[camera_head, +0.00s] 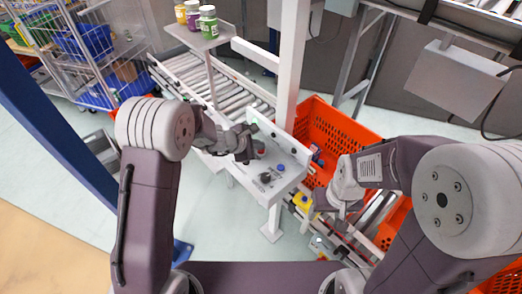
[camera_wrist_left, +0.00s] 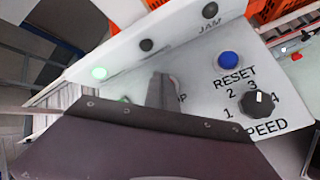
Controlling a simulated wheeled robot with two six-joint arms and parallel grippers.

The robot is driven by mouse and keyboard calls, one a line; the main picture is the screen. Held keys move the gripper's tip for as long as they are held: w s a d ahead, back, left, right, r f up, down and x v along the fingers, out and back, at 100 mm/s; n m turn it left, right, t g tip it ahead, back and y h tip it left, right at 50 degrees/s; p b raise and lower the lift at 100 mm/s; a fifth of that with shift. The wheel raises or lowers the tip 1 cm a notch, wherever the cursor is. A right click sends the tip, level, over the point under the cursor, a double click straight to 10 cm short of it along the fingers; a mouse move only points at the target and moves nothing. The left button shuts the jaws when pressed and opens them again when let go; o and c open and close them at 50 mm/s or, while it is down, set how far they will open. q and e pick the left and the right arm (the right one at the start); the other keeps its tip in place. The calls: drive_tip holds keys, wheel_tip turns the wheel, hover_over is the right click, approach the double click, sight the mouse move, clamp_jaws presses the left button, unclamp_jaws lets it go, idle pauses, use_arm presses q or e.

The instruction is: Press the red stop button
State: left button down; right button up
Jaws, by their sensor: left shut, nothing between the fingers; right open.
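The white control panel (camera_head: 291,178) stands at the middle of the head view. My left gripper (camera_head: 250,144) is over its left part, with empty, shut fingers. The red stop button (camera_head: 260,152) shows only in part beside the fingertips. In the left wrist view the shut fingers (camera_wrist_left: 161,82) cover most of the stop button and its label; only the letters "OP" show. I cannot tell whether the fingertips touch the button. My right gripper (camera_head: 335,210) is open, right of the panel and away from it.
The panel also bears a blue reset button (camera_wrist_left: 229,61), a black speed knob (camera_wrist_left: 258,105) and a lit green lamp (camera_wrist_left: 99,73). A roller conveyor (camera_head: 215,82) runs behind it. Orange totes (camera_head: 340,128) stand at right. A white post (camera_head: 291,65) rises behind the panel.

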sight(258, 151)
use_arm(q)
drive_tip(key=shift+f+b, duration=0.35)
drive_tip(key=shift+b, duration=0.1)
idle(0.3)
drive_tip(key=shift+r, duration=0.1)
drive_tip(key=shift+r+p, duration=0.65)
drive_tip(key=shift+r, duration=0.15)
drive_tip(key=shift+r, duration=0.1)
wheel_tip(258, 151, up, 5)
drive_tip(key=p, duration=0.4)
drive_tip(key=shift+a, duration=0.1)
idle(0.6)
